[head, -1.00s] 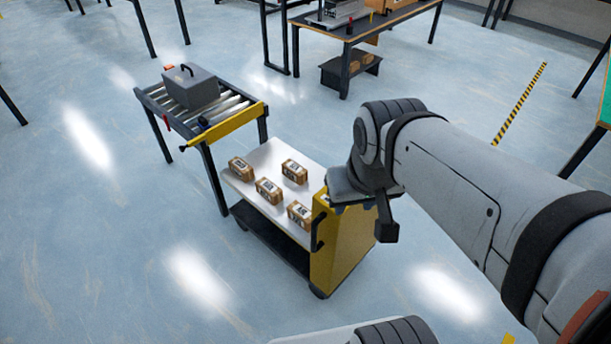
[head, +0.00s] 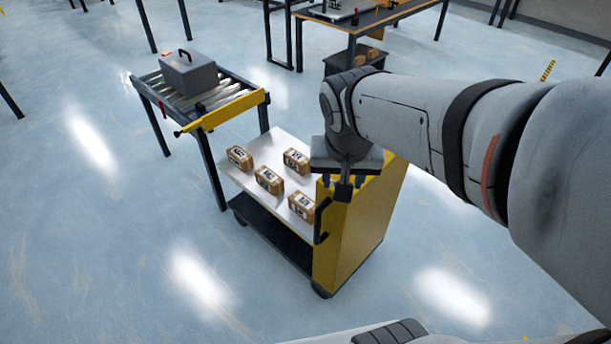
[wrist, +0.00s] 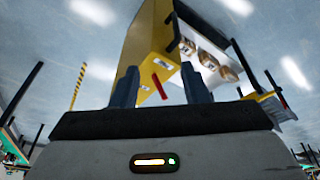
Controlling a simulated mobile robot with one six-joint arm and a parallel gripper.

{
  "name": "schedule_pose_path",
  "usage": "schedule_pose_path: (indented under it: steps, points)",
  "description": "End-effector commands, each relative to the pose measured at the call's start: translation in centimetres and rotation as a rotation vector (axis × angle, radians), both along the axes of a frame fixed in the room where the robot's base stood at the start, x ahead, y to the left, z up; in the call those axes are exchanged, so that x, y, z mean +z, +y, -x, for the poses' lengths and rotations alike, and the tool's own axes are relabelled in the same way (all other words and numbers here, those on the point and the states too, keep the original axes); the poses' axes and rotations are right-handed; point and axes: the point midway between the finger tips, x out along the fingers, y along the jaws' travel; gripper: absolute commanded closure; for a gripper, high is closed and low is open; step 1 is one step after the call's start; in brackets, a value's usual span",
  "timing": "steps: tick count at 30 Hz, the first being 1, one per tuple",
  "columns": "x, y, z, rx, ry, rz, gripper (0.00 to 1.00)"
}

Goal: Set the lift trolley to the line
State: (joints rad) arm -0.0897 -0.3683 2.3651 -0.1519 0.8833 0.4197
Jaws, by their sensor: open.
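The lift trolley has a yellow end panel (head: 358,235), a white top deck (head: 238,178) and a dark lower shelf (head: 275,238). Several brown boxes (head: 269,180) stand on the deck. A black handle (head: 321,221) is on the yellow end. The conveyor line (head: 228,93), with rollers and a yellow end bar (head: 222,110), stands just beyond the deck's far end. My gripper (head: 346,186) is open and empty, over the trolley's yellow end near the handle. In the wrist view its two fingers (wrist: 158,88) frame the yellow panel (wrist: 135,50) and a red part (wrist: 159,86).
A grey toolbox (head: 188,74) sits on the conveyor. A dark workbench (head: 365,28) stands behind. The floor (head: 110,240) left of and in front of the trolley is clear. A yellow-black strip (wrist: 78,85) shows in the wrist view.

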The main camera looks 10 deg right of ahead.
Motion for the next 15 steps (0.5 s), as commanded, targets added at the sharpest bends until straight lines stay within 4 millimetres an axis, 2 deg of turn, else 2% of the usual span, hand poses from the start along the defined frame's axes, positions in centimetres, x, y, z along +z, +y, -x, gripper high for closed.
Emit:
schedule_pose_path:
  steps: [1,15]
  points:
    - [-3.8,0.1,-1.1,-0.033,0.001,0.005,0.59]
    - [-20.5,1.4,-10.1,-0.365,-0.058,0.028,0.59]
